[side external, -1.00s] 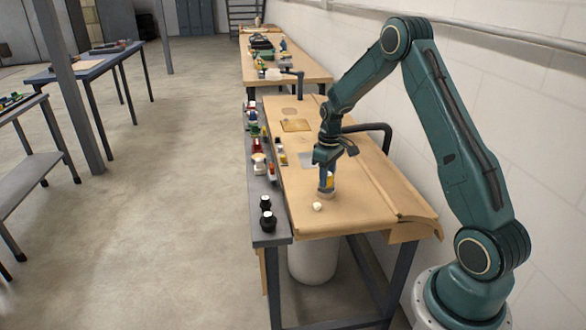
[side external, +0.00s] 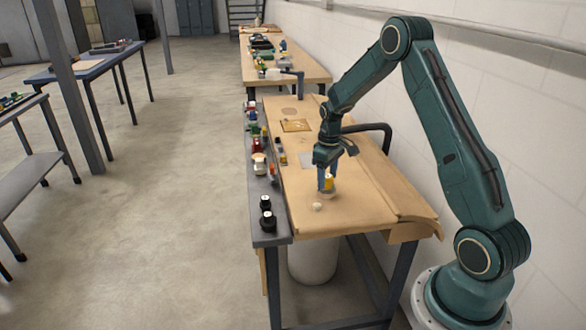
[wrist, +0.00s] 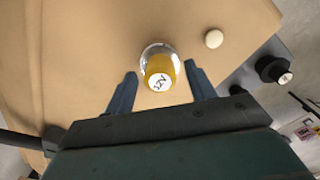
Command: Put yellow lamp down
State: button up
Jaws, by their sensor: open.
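The yellow lamp (side external: 329,184) stands on the tan workbench top (side external: 350,210) near its front end. In the wrist view the lamp (wrist: 160,73) shows a clear rounded glass part and a yellow part with a white label. My gripper (side external: 327,182) is open at the lamp, with its fingers pointing down. In the wrist view the fingertips of my gripper (wrist: 160,74) lie on either side of the lamp, with a gap visible on both sides.
A small white round object (side external: 317,207) lies on the bench close to the lamp. A grey side shelf (side external: 262,225) along the left holds black knobs (side external: 267,221) and several small coloured items. The bench beyond the lamp has free room.

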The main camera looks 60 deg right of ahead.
aim_at(327, 176)
notch_tip(327, 176, up, 12)
dwell(0.6)
dwell(0.5)
jog(key=s+a+r+t, duration=0.1)
jog(key=s+a+r, duration=0.3)
jog(key=a+r, duration=0.25)
jog(key=s+a+r+t, duration=0.1)
jog(key=s+a+r, duration=0.45)
jog(key=a, duration=0.25)
jog(key=s+a+t, duration=0.3)
jog(key=s+a, duration=0.7)
jog(key=s, duration=0.5)
jog(key=shift+t, duration=0.3)
